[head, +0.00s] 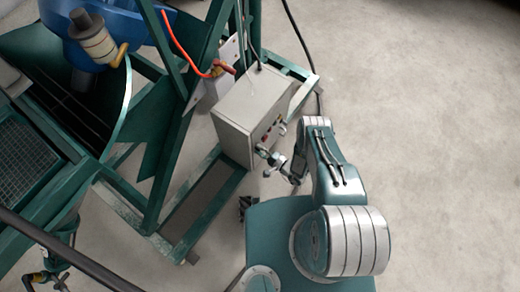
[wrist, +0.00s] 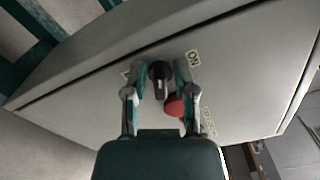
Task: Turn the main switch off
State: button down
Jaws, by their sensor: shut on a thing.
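The main switch is a black rotary knob (wrist: 160,76) on the face of a grey control box (wrist: 90,98). My gripper (wrist: 161,70) has one finger on each side of the knob and is shut on it. The knob's grip ridge runs roughly up and down in the wrist view. A printed "ON" label (wrist: 193,58) is just right of the fingertips. In the head view, my gripper (head: 264,151) is at the front face of the grey box (head: 245,110), and the knob is too small to make out there.
A red button (wrist: 175,106) sits close below the knob, near the right finger. Green frame beams (head: 205,205) surround the box. An orange hose (head: 183,38) and black cables run nearby. The concrete floor (head: 430,120) on the right is clear.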

aim_at(254, 138)
jog(key=shift+s+a+f+n, duration=0.1)
jog(key=shift+f+n, duration=0.05)
jog(key=shift+n, duration=0.95)
jog(key=shift+s+f+n, duration=0.1)
jog(key=shift+f+n, duration=0.05)
jog(key=shift+n, duration=0.95)
jog(key=c, duration=0.7)
grip_release()
jog(key=shift+w, duration=0.1)
jog(key=shift+r, duration=0.5)
notch_tip(254, 138, up, 9)
jog(key=shift+f, duration=0.1)
